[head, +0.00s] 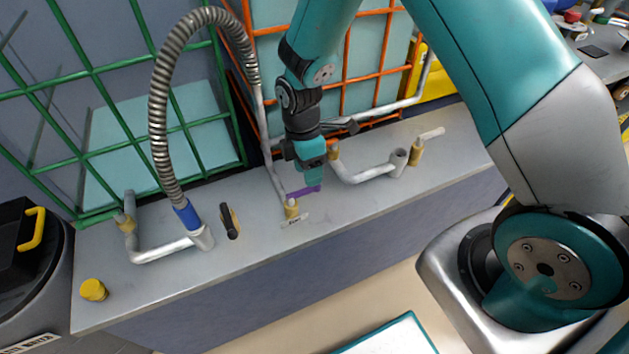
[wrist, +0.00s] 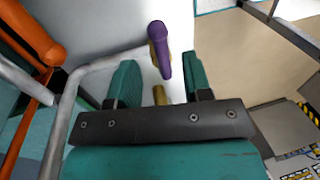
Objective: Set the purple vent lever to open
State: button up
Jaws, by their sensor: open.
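The purple vent lever (head: 303,191) sits on a brass valve body (head: 291,209) on the grey bench, left of the bench's middle, with a small label plate in front. In the head view it points to the right, under my gripper (head: 314,181). In the wrist view the purple lever (wrist: 161,50) lies ahead of my gripper (wrist: 162,78), its near end in line with the gap between the two teal fingertips. My gripper is open and empty. I cannot tell whether a finger touches the lever.
A metal hose (head: 160,90) arches down to a pipe socket left of the lever. A bent grey pipe (head: 365,174) and a white-levered valve (head: 416,150) are to the right. Green and orange cages stand behind. The bench front is clear.

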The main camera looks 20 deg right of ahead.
aim_at(303, 194)
jog(key=shift+s+a+f, duration=0.1)
jog(key=shift+s+f, duration=0.1)
jog(key=shift+f, duration=0.8)
jog(key=shift+s+f, duration=0.2)
jog(key=shift+f, duration=0.8)
